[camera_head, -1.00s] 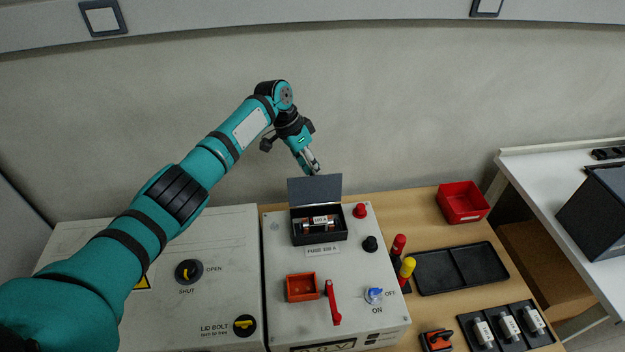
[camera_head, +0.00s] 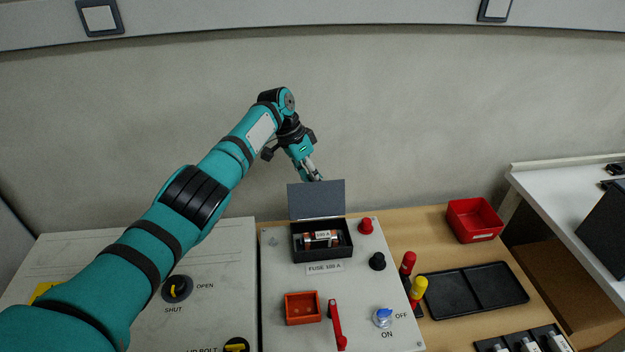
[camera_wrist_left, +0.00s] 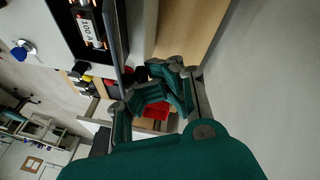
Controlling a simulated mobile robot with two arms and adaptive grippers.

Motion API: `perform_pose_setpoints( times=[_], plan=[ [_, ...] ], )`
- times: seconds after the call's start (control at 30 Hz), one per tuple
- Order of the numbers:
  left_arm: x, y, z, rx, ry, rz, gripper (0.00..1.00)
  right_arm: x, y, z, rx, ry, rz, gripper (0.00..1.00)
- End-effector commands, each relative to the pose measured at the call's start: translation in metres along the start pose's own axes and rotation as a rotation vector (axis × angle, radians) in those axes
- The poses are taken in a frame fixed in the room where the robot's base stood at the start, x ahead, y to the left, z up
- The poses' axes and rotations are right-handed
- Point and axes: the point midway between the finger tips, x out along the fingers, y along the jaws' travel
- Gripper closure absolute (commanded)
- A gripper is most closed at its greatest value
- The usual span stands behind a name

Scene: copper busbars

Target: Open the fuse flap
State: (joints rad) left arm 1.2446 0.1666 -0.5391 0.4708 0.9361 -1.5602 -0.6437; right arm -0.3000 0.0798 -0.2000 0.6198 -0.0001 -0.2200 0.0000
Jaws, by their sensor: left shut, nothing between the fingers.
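The fuse flap (camera_head: 316,199) is a dark grey plate standing upright at the back edge of the black fuse box (camera_head: 322,252). The box is uncovered, and a fuse (camera_head: 322,239) labelled 100 A lies inside it. My left gripper (camera_head: 317,178) is shut and empty, at the top edge behind the flap; I cannot tell whether it touches. In the left wrist view the flap shows edge-on (camera_wrist_left: 112,50), with the labelled fuse (camera_wrist_left: 90,29) beyond it. My right gripper is not in view.
To the right are screwdrivers (camera_head: 418,288), a black tray (camera_head: 475,290) and a red bin (camera_head: 473,219). The wall stands close behind.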

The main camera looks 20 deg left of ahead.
Motion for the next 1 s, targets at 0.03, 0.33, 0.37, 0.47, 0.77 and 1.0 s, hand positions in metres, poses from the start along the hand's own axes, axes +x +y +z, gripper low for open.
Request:
perform_pose_setpoints(
  times=[0.03,0.33,0.37,0.47,0.77,1.0],
  plan=[
    [0.0154,0.0017,0.0114,-0.011,-0.031,0.017,1.00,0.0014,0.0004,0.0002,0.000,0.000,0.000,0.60],
    [0.0147,0.0010,0.0119,-0.012,-0.031,0.016,1.00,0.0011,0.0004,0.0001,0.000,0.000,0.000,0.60],
    [0.0146,0.0008,0.0120,-0.013,-0.031,0.015,1.00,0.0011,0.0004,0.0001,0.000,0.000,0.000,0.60],
    [0.0142,0.0002,0.0124,-0.013,-0.031,0.015,0.88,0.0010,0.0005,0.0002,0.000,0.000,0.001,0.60],
    [0.0128,-0.0011,0.0130,-0.015,-0.030,0.013,0.55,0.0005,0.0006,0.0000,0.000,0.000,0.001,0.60],
    [0.0117,-0.0013,0.0120,-0.014,-0.026,0.012,0.55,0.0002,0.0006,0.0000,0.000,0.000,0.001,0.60]
  ],
)
